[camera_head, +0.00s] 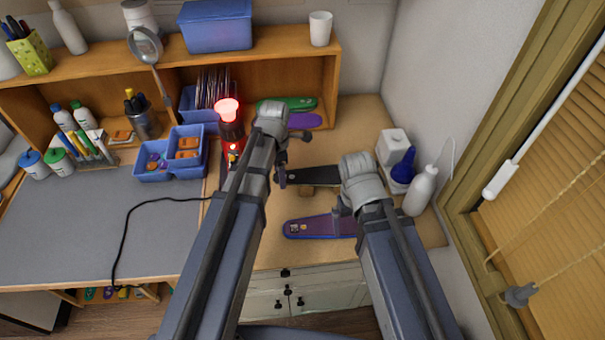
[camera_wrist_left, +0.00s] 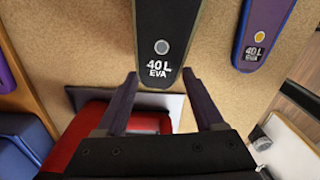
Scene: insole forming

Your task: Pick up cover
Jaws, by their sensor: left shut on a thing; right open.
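A purple insole with a blue edge (camera_head: 315,227), also 40 L EVA with a yellow dot (camera_wrist_left: 258,37), lies in front of the black one. My right gripper (camera_head: 340,208) is open above its right end. No thing here is plainly marked as a cover.
A red device with a lit red lamp (camera_head: 228,110) stands left of my left gripper. A blue sorting tray (camera_head: 170,160) and grey mat (camera_head: 80,230) lie further left. Green and purple insoles (camera_head: 304,120) sit in the shelf behind.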

